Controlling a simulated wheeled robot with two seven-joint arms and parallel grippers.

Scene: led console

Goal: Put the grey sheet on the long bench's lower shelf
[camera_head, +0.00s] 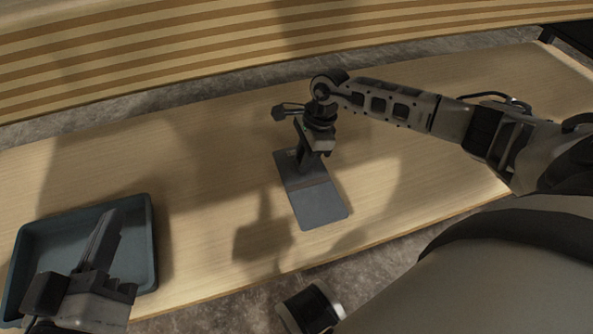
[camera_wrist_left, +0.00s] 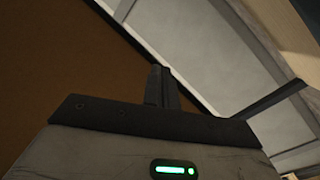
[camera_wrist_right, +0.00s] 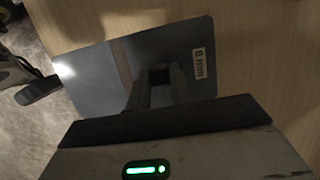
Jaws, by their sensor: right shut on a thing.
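In the right wrist view the sheet (camera_wrist_right: 105,75) carries a small label reading "8 mm". My right gripper (camera_head: 304,160) is shut on one end of the sheet, over the wooden bench top (camera_head: 200,190). A shadow lies apart from the sheet, to its left, so it appears raised off the wood. My left gripper (camera_head: 112,225) is empty above the blue tray, its fingers together in the left wrist view (camera_wrist_left: 160,85). No lower shelf can be made out.
A blue-grey tray (camera_head: 153,240) sits at the left of the bench, under my left gripper. A striped wooden surface (camera_head: 200,55) runs along the back, beyond a strip of grey floor. A dark cable-like thing (camera_head: 500,98) lies at the right. The bench middle is clear.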

